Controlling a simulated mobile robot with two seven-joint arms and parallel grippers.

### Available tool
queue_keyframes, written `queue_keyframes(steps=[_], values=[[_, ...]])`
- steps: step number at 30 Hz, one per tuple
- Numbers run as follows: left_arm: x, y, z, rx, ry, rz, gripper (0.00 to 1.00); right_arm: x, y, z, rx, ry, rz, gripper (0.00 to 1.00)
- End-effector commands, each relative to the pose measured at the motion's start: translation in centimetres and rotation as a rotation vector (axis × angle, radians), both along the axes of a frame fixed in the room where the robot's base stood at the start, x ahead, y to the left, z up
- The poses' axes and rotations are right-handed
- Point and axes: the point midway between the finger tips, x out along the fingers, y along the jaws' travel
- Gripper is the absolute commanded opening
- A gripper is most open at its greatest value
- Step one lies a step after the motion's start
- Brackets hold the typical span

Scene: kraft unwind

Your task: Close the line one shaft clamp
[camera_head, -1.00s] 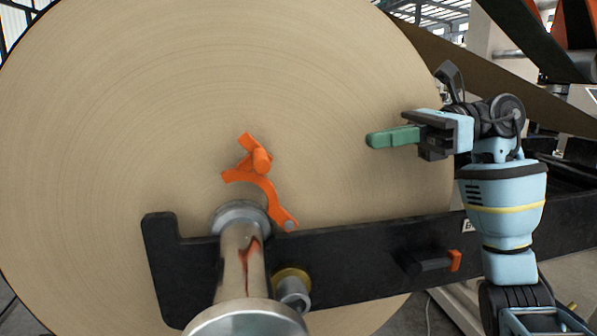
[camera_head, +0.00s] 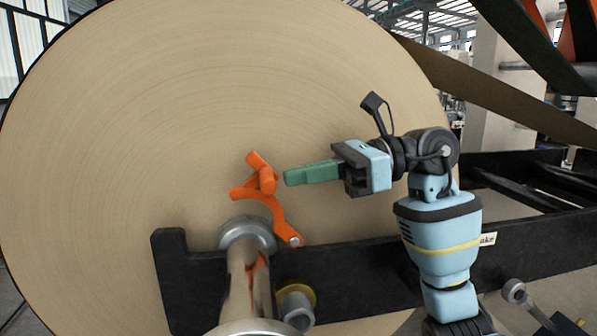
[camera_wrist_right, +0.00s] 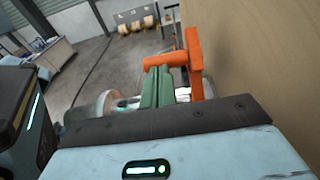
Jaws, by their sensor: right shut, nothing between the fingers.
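The orange shaft clamp (camera_head: 272,206) stands raised above the metal shaft (camera_head: 243,277), its curved arm hinged at the lower right on the dark frame. My right gripper (camera_head: 287,177) is shut and empty. Its green fingertips are just right of the clamp's upper handle in the head view; whether they touch it I cannot tell. In the right wrist view the green fingers (camera_wrist_right: 158,86) point at the orange clamp (camera_wrist_right: 193,62), which shows close by on their right. The shaft (camera_wrist_right: 100,112) shows to their left. My left gripper is not in view.
A large kraft paper roll (camera_head: 150,130) fills the area behind the clamp. The dark frame beam (camera_head: 350,275) runs below my right arm. Open floor (camera_wrist_right: 90,60) shows in the wrist view.

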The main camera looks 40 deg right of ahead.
Motion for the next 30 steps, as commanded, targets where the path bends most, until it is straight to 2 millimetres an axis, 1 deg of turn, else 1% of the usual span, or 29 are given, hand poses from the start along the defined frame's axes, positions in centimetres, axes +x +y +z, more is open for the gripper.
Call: queue_keyframes(steps=[1, 5, 19, 23, 30], values=[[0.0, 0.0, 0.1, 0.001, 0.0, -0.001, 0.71, 0.2, 0.4, 0.0, 0.0, -0.001, 0.002, 0.0], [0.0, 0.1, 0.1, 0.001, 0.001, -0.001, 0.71, 0.5, 0.8, -0.1, -0.001, -0.001, 0.0, 0.0], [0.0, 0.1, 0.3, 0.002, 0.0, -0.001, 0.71, 0.6, 1.0, -0.1, -0.01, 0.005, 0.0, 0.0], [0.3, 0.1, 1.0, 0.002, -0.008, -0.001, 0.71, 0.8, 1.3, 0.1, -0.039, 0.022, -0.001, 0.0], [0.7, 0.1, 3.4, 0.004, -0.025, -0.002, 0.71, 1.6, 2.8, 0.4, -0.162, 0.095, -0.001, 0.0]])
